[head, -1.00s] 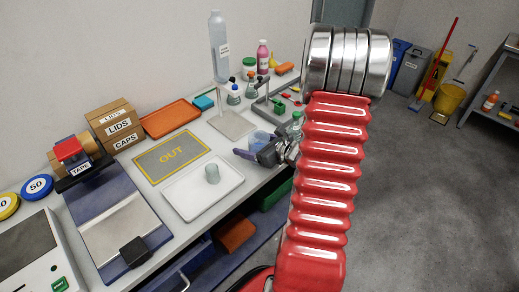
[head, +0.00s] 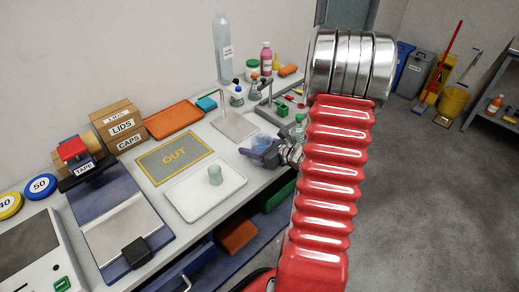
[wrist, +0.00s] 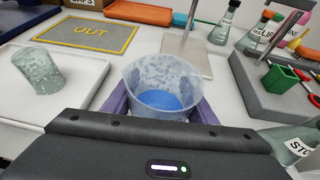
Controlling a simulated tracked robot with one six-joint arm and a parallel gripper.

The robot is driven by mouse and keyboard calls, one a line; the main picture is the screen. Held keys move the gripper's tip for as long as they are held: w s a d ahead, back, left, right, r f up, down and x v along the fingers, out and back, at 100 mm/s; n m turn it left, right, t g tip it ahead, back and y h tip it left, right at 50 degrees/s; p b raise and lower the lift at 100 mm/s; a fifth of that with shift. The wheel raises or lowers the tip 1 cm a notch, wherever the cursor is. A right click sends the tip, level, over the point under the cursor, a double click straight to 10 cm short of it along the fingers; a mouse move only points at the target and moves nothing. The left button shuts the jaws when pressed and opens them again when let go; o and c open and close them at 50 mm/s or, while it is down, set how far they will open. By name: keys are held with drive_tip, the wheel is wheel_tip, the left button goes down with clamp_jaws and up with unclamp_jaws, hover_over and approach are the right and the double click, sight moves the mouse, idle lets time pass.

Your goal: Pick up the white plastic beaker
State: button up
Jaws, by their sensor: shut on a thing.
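The white plastic beaker (wrist: 162,88) is translucent and cloudy, with blue inside its lower part. It stands upright between the two purple fingers of my gripper (wrist: 160,108) in the wrist view, and the fingers are shut on its sides. In the head view the beaker (head: 262,141) shows just beyond my gripper (head: 262,153), partly hidden by it. Its base is hidden, so I cannot tell whether it touches the bench.
A grey-green speckled cup (wrist: 39,70) stands on a white tray (head: 187,209) to the left. Behind are a flat plate on a stand (head: 236,126) and the OUT mat (head: 168,153). Flasks and a grey rack (wrist: 264,92) crowd the right. A STO-labelled bottle (wrist: 290,143) is close at the right.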

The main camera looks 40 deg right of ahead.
drive_tip(key=shift+r, duration=0.25)
wheel_tip(320, 180, up, 10)
drive_tip(key=shift+f, duration=0.25)
idle(0.9)
idle(0.7)
wheel_tip(320, 180, up, 4)
drive_tip(key=shift+r, duration=0.1)
idle(0.6)
